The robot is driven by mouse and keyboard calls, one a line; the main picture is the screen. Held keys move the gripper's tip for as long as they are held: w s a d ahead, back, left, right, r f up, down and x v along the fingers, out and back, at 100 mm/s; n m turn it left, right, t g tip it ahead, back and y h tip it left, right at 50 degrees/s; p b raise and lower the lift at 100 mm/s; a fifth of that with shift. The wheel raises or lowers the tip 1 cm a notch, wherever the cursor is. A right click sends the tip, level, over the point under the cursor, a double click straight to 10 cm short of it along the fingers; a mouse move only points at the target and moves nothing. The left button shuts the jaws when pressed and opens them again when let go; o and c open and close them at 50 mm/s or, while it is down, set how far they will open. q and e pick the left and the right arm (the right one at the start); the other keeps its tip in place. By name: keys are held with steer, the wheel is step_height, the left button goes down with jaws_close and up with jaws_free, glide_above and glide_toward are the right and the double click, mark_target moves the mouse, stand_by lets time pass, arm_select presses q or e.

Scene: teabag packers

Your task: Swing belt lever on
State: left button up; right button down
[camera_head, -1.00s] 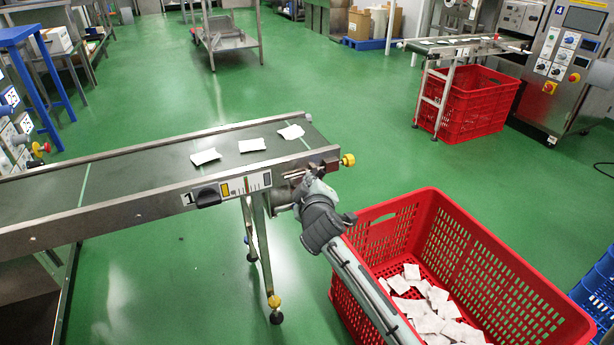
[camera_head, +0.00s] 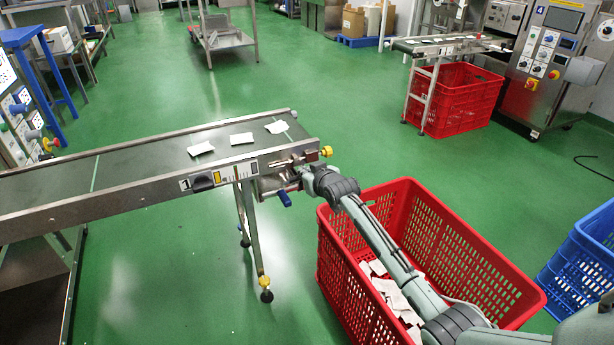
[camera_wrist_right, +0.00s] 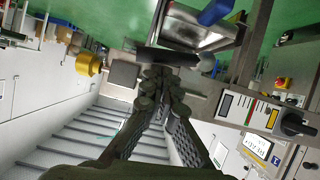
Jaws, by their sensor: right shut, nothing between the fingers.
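The belt conveyor (camera_head: 120,201) marked 1 comes in from the left in the head view. A lever with a blue handle (camera_head: 285,199) hangs below the end of its side rail; a blue handle also shows at the top of the right wrist view (camera_wrist_right: 215,12). My right gripper (camera_head: 293,181) is at the conveyor's end, close beside the lever. In the right wrist view the fingers (camera_wrist_right: 160,82) are closed together with nothing between them, near a dark bar (camera_wrist_right: 165,57). Whether they touch the lever I cannot tell. My left gripper is out of view.
Several white teabags (camera_head: 241,139) lie on the belt. A black knob (camera_head: 202,182) and a yellow knob (camera_head: 326,151) are on the conveyor. A red crate (camera_head: 470,255) with teabags stands under my right arm. A blue crate (camera_head: 580,250) is at the right.

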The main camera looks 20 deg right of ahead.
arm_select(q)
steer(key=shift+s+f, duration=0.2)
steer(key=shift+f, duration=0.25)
arm_select(e)
steer(key=shift+w+d+f+m+y, duration=0.15)
steer(key=shift+d+f+m+y, duration=0.2)
steer(key=shift+f, duration=0.25)
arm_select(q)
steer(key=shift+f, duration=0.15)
arm_select(e)
steer(key=shift+f, duration=0.15)
